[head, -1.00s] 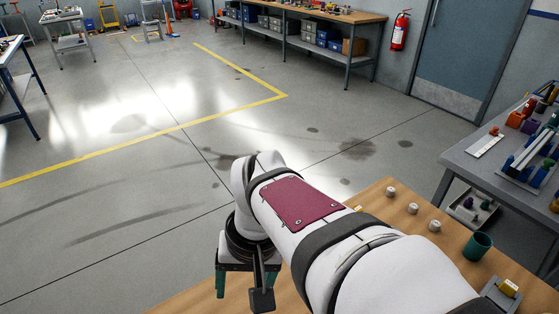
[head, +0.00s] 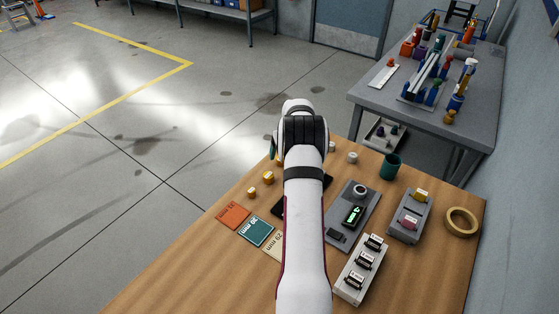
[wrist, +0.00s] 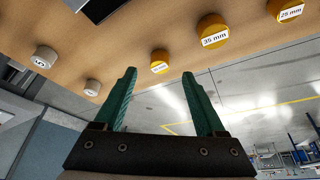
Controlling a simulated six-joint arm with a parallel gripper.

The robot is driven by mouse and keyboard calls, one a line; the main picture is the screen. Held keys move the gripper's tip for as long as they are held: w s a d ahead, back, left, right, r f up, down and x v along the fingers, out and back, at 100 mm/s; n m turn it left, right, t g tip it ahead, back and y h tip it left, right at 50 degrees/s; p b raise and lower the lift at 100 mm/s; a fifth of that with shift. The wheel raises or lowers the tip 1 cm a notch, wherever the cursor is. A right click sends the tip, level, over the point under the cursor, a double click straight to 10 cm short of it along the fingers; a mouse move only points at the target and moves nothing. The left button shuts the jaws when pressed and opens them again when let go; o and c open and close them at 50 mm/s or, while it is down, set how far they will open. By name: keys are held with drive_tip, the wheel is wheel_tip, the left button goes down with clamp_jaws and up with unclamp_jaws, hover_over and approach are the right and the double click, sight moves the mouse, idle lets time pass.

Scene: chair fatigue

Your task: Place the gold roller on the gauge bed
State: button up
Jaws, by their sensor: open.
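Several gold rollers with white labels show in the wrist view: a nearer one (wrist: 159,56), one marked 35 mm (wrist: 212,28) and one marked 25 mm (wrist: 283,10). In the head view, gold rollers (head: 268,177) stand along the wooden table's left edge. My gripper (wrist: 159,73) is open and empty, its green fingers apart, with the nearer gold roller showing between and beyond the tips. A grey device (head: 364,196) with a lit display and a round top piece may be the gauge bed; I cannot tell for sure. My arm hides part of the table centre.
White rollers (wrist: 46,57) stand near the gold ones. A green cup (head: 391,166), a grey block with yellow and pink pieces (head: 405,228), a tape ring (head: 462,221) and a white rack (head: 348,290) occupy the right side. Orange and green cards (head: 234,215) lie at left.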

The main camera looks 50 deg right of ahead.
drive_tip(key=x, duration=0.4)
drive_tip(key=shift+w+d+f, duration=0.1)
drive_tip(key=shift+d+f, duration=0.05)
drive_tip(key=shift+f, duration=0.1)
clamp_jaws()
